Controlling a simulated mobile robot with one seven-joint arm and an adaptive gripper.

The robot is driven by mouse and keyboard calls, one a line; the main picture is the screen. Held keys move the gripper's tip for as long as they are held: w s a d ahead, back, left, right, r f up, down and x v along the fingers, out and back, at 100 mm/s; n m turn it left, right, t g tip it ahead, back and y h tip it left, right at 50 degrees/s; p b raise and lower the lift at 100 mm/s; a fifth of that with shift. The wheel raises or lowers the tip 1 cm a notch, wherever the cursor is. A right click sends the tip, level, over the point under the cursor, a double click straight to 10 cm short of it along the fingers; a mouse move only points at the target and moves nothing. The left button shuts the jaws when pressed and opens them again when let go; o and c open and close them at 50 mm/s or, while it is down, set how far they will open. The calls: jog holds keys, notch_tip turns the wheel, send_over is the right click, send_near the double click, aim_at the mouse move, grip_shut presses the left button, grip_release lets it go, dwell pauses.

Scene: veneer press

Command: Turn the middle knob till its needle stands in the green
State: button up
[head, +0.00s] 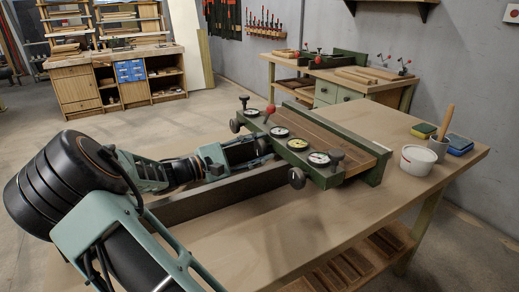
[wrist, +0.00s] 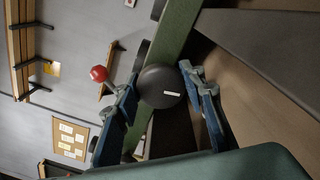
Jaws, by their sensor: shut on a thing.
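The green veneer press lies on the bench, with a row of several round dials (head: 279,131) along its green front beam (head: 308,168). Their needles are too small to read. In the wrist view the middle knob (wrist: 160,80), dark and round with a pale mark on its face, sits between the two blue-padded fingers of my gripper (wrist: 162,92). My gripper (head: 265,150) is shut on this knob. In the head view the gripper hides the knob. A left knob (head: 235,125) and a right knob (head: 297,178) stand free on either side.
A red-balled lever (head: 270,109) rises close behind the gripper.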

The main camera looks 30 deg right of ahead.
jog(key=shift+m, duration=0.7)
jog(key=o, duration=1.2)
jog(key=a, duration=1.2)
jog(key=shift+w+f, duration=0.15)
jog(key=shift+w, duration=0.05)
